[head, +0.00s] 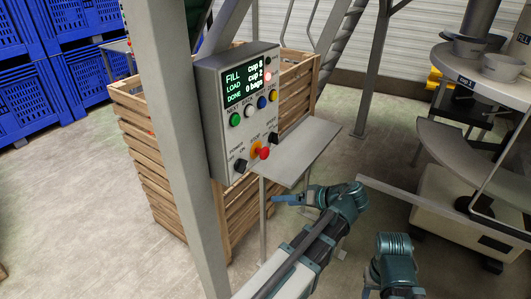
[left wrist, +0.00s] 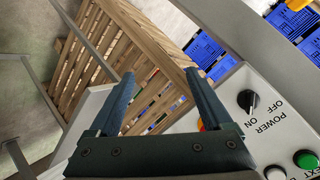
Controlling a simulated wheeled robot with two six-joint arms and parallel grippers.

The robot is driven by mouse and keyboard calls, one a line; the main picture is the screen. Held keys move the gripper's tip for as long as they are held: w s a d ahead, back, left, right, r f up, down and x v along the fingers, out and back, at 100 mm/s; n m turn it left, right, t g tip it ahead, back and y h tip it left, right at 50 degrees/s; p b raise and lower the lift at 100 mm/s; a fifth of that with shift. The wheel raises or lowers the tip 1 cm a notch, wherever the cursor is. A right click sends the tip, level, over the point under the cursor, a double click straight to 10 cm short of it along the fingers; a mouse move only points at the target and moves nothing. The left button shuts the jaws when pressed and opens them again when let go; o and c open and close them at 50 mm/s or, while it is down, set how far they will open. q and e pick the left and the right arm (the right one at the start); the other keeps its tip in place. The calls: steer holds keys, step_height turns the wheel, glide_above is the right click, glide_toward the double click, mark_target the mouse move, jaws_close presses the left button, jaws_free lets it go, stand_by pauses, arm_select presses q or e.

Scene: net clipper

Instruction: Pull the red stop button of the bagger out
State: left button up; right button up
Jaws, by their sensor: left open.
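The red stop button (head: 264,153) sits on a yellow base low on the front of the grey bagger control panel (head: 207,120). My left gripper (head: 280,199) is below and slightly right of the button, apart from it, with its fingers pointing left. In the left wrist view my left gripper (left wrist: 163,85) is open with nothing between its fingers. There a small red-orange patch (left wrist: 202,126) shows beside the right finger; most of it is hidden. My right arm (head: 396,262) is at the lower right, and its fingers do not show clearly.
A grey shelf (head: 291,150) juts out right of the button, above my left gripper. The POWER knob (left wrist: 250,101) is near the button. A wooden crate (head: 165,180) stands behind a grey post (head: 178,150). A round machine stands at right.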

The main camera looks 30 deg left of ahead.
mark_target(267, 153)
arm_select(q)
steer(key=w+d+r+n+y, duration=0.2)
steer(key=r+n+y, duration=0.1)
steer(key=r, duration=0.3)
steer(key=w+d+r+n+y, duration=0.1)
steer(key=w+r+n+y, duration=0.15)
steer(key=r, duration=0.35)
steer(key=shift+n+t+y, duration=0.25)
steer(key=shift+t+y, duration=0.05)
steer(key=shift+y, duration=0.15)
steer(key=a, duration=1.3)
steer(key=shift+a+f, duration=0.1)
steer(key=shift+a, duration=0.2)
jaws_close()
